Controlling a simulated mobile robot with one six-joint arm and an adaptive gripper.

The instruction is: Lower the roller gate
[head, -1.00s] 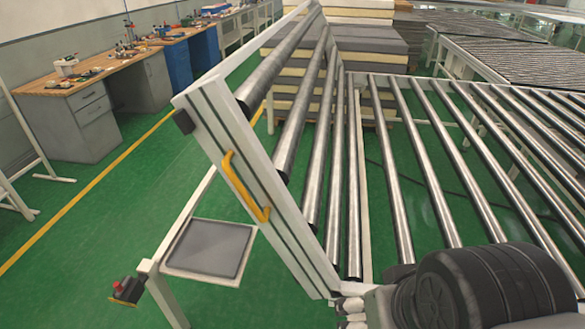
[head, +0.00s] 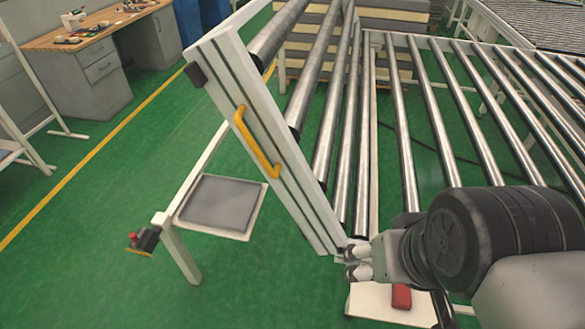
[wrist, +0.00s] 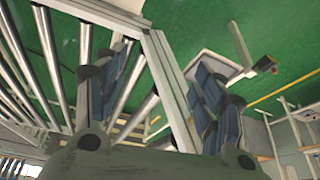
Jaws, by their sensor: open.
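The roller gate (head: 262,140) is raised and slants up toward the upper left in the head view. It has a white side beam, steel rollers and a yellow handle (head: 256,143) on the outer face of that beam. My gripper (head: 350,262) is open and empty beside the lower end of the beam, well below the handle. In the wrist view a white beam (wrist: 170,85) shows between the two spread fingers of my gripper (wrist: 160,85). I cannot tell whether the fingers touch it. The handle is not clear in the wrist view.
A fixed roller conveyor (head: 410,150) lies to the right. Green floor is free at left.

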